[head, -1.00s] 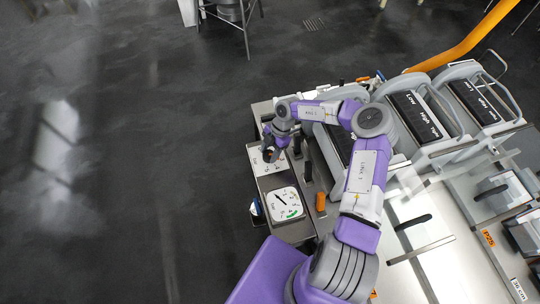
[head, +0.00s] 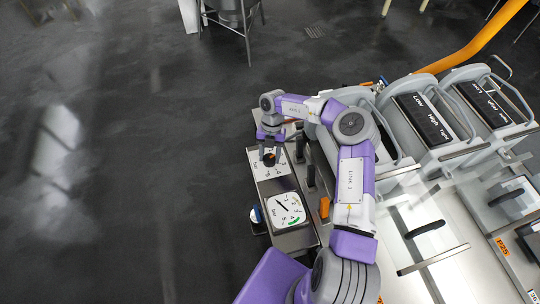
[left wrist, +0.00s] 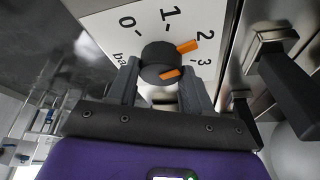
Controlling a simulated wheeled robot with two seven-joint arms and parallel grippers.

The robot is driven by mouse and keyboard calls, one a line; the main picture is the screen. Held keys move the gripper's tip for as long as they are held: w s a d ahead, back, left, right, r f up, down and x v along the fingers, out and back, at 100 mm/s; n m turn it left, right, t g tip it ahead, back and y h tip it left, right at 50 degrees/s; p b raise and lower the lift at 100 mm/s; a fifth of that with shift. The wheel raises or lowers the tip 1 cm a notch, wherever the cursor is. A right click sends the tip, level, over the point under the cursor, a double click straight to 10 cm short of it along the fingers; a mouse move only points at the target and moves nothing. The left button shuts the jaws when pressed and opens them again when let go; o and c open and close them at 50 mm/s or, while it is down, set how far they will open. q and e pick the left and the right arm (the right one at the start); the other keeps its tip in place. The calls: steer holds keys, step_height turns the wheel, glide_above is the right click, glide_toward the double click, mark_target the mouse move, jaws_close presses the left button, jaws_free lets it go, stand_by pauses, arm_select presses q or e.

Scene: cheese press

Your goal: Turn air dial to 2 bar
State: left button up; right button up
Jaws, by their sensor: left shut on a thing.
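The air dial is a round black knob (left wrist: 158,62) with an orange pointer, on a white plate (left wrist: 105,32) marked 0, 1, 2, 3 and partly hidden "bar" lettering. In the left wrist view the orange pointer reaches toward the 2. A second orange mark shows on the knob's near face. My left gripper (left wrist: 160,88) is shut on the knob, one dark finger on each side. In the head view the gripper (head: 269,150) is over the plate, and the knob (head: 269,159) is partly covered by it. My right gripper is not in view.
A round pressure gauge (head: 288,210) on a white square is on the same panel, nearer me. An orange-topped part (head: 324,207) and dark upright levers (head: 311,176) stand right of the panel. Grey presses (head: 425,120) stand farther right. Open floor (head: 120,180) is at left.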

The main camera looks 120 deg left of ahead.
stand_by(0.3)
arm_select(q)
steer(key=o, duration=1)
steer(key=shift+o, duration=0.2)
steer(key=shift+a+r, duration=0.1)
steer(key=shift+r, duration=0.05)
steer(key=p+v, duration=0.1)
steer(key=v, duration=0.6)
steer(key=shift+r+p, duration=0.15)
steer(key=shift+p, duration=0.15)
steer(key=shift+s, duration=0.1)
